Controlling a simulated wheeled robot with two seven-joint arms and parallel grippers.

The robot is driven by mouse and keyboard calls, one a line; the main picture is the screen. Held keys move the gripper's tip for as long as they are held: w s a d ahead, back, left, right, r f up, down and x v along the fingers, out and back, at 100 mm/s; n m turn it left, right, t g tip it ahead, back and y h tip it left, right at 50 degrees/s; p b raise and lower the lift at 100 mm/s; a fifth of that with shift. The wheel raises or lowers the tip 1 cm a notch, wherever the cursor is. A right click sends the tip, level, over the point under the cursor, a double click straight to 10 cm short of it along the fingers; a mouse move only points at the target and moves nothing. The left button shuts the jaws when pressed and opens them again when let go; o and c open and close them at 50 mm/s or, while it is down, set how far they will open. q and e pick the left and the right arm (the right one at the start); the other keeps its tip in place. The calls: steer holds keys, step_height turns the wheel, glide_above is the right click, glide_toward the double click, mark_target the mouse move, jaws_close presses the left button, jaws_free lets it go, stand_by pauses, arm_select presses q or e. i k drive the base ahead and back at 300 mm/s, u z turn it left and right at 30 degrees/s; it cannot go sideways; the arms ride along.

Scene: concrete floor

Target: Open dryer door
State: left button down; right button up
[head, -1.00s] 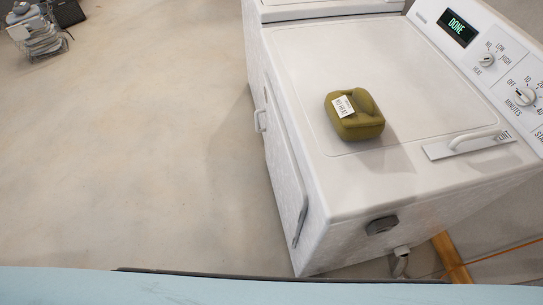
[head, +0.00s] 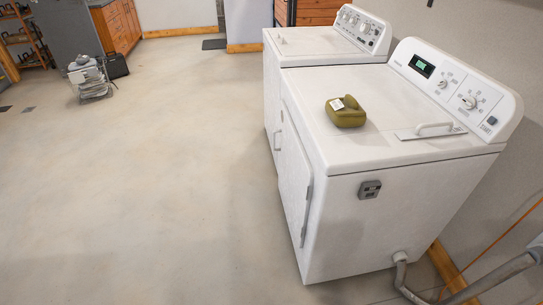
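The white dryer (head: 385,205) stands on the right in the head view, its control panel with a lit green display at the back right. Its door (head: 294,175) is on the side facing left and looks shut, seen at a steep angle. A white door handle (head: 278,139) is at the door's far edge, and a grey hinge strip (head: 306,207) is at its near edge. Neither gripper is in view.
An olive soft item (head: 346,112) with a white tag lies on the dryer's top, near the lint handle (head: 433,129). A second white machine (head: 321,44) stands behind. A grey duct (head: 410,275) runs at lower right. The concrete floor (head: 150,190) to the left is clear.

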mark_target(296, 176)
steer(key=u, duration=0.8)
steer(key=i, duration=0.9)
steer(key=u, duration=0.75)
steer(key=i, duration=2.1)
steer(key=z, duration=1.55)
steer(key=i, duration=0.75)
steer(key=z, duration=0.85)
